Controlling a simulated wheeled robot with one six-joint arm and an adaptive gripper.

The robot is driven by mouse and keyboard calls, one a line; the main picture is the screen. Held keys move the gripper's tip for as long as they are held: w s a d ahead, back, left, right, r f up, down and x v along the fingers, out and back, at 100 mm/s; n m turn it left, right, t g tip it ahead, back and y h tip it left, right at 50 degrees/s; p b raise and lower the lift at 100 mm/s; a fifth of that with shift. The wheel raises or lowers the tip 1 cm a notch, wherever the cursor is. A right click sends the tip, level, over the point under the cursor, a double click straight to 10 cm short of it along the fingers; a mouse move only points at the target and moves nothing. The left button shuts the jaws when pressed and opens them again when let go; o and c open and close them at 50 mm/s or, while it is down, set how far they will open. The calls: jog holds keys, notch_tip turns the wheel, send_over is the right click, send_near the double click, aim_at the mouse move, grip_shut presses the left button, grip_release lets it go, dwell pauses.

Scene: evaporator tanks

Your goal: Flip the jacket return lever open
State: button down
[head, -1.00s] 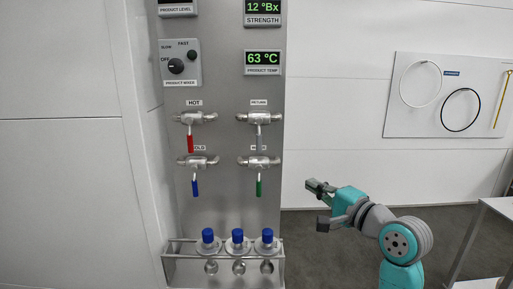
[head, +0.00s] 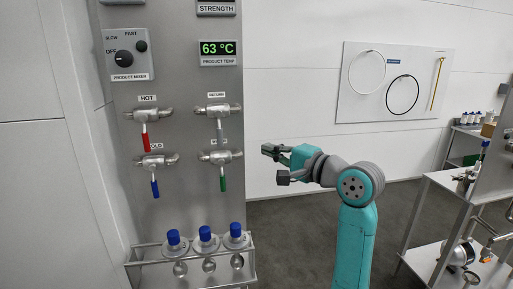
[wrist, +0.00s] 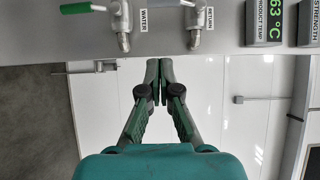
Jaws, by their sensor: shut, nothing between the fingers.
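The jacket return lever is a grey handle (head: 219,131) hanging straight down from the valve under the RETURN label (head: 217,95) on the steel panel.
A green lever (head: 222,182) hangs just below the return lever. Red (head: 145,140) and blue (head: 154,187) levers hang to the left. A rack (head: 190,260) of blue-capped bottles juts out below. Open floor lies right of the panel; a metal cart (head: 450,220) stands far right.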

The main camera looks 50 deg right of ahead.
send_near(219, 129)
jog(key=w+d+f, duration=0.3)
jog(key=w+d, duration=0.2)
jog(key=shift+w+a+f, duration=0.1)
jog(key=shift+w+a, duration=0.4)
jog(key=shift+a, duration=0.25)
jog(key=shift+w+a+f, duration=0.1)
jog(key=shift+w+a, duration=0.35)
jog(key=shift+a, duration=0.3)
